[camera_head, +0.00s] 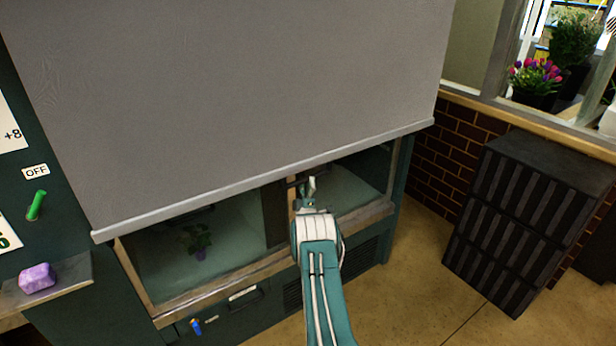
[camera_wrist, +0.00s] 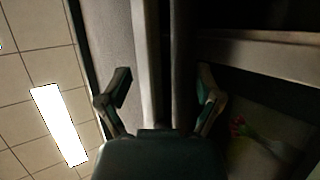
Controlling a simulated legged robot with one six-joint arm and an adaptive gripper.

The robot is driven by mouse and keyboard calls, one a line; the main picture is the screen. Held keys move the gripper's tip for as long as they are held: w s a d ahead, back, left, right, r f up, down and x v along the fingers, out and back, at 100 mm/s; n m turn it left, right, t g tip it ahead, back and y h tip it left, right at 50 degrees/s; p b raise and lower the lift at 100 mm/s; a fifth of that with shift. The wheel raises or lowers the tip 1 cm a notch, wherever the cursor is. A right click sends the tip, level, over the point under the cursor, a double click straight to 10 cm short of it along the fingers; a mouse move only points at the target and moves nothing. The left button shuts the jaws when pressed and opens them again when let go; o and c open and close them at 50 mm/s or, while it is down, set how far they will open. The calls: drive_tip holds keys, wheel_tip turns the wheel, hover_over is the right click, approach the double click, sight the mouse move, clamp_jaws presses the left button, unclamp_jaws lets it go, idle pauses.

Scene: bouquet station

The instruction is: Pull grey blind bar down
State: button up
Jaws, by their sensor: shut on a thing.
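The grey blind bar (camera_head: 200,202) runs along the lower edge of a lowered grey blind (camera_head: 230,90), tilted across the head view. The lower part of the cabinet front shows below it. My gripper (camera_head: 308,183) is at the bar, right of its middle, with my teal and white arm reaching up from below. In the wrist view the bar (camera_wrist: 151,60) runs lengthwise between the two fingers of my gripper (camera_wrist: 163,82). The fingers are shut on it, though the exact contact is dark and hard to see.
A dark slatted crate stack (camera_head: 525,220) stands at the right by a brick wall. A green switch lever (camera_head: 36,205) and a purple block (camera_head: 37,278) are at the left.

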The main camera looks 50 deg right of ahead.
drive_tip(key=v, duration=0.8)
drive_tip(key=shift+a, duration=0.15)
idle(0.5)
drive_tip(key=shift+s, duration=0.15)
